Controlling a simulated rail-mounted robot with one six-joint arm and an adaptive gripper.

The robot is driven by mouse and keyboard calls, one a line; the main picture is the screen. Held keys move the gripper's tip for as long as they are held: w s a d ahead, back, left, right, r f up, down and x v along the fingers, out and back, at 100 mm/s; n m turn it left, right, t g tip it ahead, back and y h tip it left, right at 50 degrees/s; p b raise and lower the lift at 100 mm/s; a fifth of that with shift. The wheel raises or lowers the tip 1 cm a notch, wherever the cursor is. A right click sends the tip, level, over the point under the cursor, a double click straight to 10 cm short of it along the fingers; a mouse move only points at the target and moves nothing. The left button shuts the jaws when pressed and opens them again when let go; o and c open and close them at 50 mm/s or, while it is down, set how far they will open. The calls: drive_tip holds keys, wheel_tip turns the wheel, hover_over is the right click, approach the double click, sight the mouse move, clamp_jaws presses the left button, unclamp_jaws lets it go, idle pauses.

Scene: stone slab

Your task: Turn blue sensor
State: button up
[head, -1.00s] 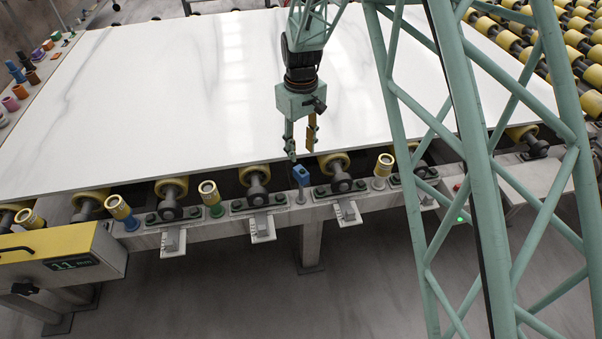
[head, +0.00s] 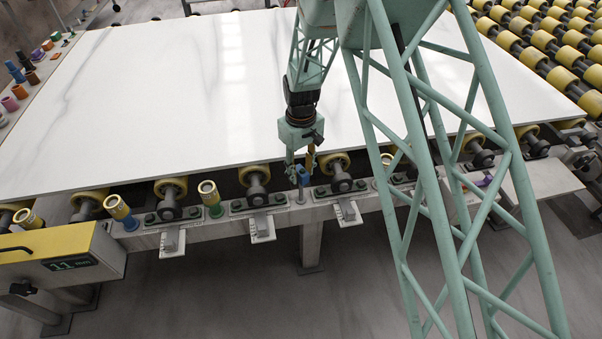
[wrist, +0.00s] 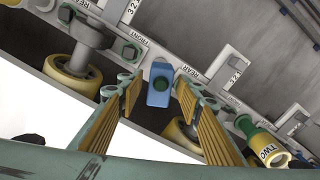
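The blue sensor (head: 302,175) is a small blue block on the front rail of the table, between two roller mounts. In the wrist view the blue sensor (wrist: 160,84) shows a dark green round face and lies just beyond and between the fingertips. My gripper (head: 300,183) is right at the sensor in the head view, and its fingers partly hide it. In the wrist view my gripper (wrist: 153,98) is open, with a yellow-padded finger on each side and gaps beside the sensor. I cannot see either finger touching it.
Yellow rollers (head: 257,177) line the rail. A yellow-topped green post (head: 210,198) and a yellow-topped blue post (head: 122,212) stand left of the sensor. The white slab (head: 170,90) lies behind my gripper. The floor in front is clear.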

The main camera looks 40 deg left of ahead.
drive_tip(key=shift+f, duration=0.35)
drive_tip(key=shift+c, duration=0.7)
drive_tip(key=c, duration=0.7)
drive_tip(key=shift+m, duration=0.4)
drive_tip(key=shift+m+b, duration=0.7)
drive_tip(key=shift+m, duration=1.4)
drive_tip(key=o, duration=0.8)
